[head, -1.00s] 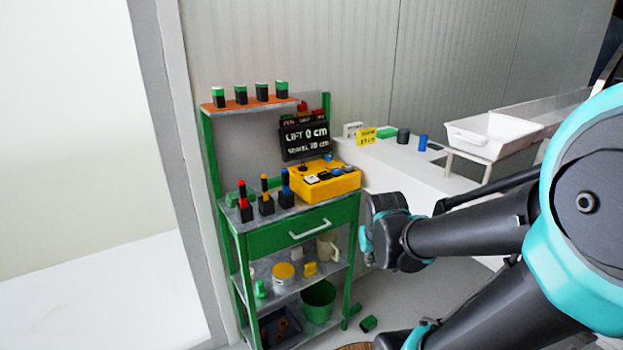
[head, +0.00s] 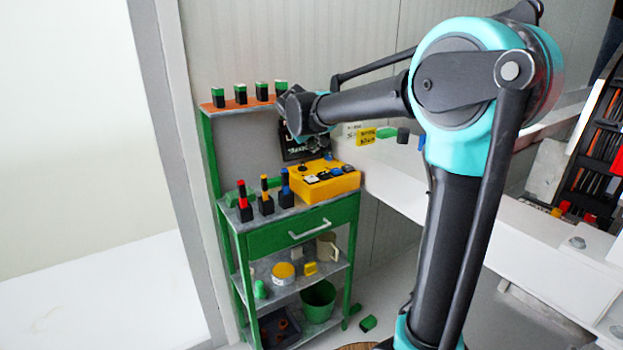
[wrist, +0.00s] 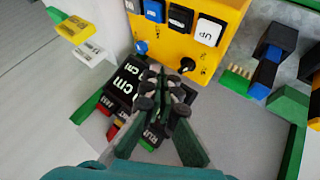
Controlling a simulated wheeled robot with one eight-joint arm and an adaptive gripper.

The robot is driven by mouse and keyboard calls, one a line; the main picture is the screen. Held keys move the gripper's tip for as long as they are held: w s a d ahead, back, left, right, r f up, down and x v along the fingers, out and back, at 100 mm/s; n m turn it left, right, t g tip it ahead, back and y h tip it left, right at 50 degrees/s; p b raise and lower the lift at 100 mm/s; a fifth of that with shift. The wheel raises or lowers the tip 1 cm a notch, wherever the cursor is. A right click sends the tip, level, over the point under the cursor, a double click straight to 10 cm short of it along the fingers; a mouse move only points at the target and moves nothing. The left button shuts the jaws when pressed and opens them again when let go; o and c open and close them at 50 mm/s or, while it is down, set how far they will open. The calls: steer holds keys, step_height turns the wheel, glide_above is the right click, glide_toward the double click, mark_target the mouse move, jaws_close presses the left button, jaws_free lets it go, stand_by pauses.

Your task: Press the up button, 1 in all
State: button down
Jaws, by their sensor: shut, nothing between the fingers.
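The yellow control box (head: 326,184) stands on the top of the green cart. In the wrist view, the box (wrist: 170,48) carries a white button marked UP (wrist: 208,30), with a black button (wrist: 181,17) and a blue button (wrist: 154,10) beside it. A blue knob (wrist: 141,47) and a black knob (wrist: 187,64) sit nearer its lower edge. My gripper (wrist: 158,74) is shut and empty, its tips near that edge, apart from the UP button in the picture. In the head view, my arm's end partly hides the black display.
The black display (wrist: 122,90) lies beside my fingers in the wrist view. Blocks and coloured pegs (head: 264,203) stand left of the box. An orange shelf (head: 235,108) with several green-topped blocks is above. A white counter is to the right.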

mark_target(311, 178)
steer(key=shift+w+a+r, duration=0.35)
steer(key=shift+a, duration=0.05)
steer(key=shift+f, duration=4.4)
steer(key=shift+f, duration=0.4)
steer(key=shift+f, duration=0.5)
steer(key=shift+r, duration=0.95)
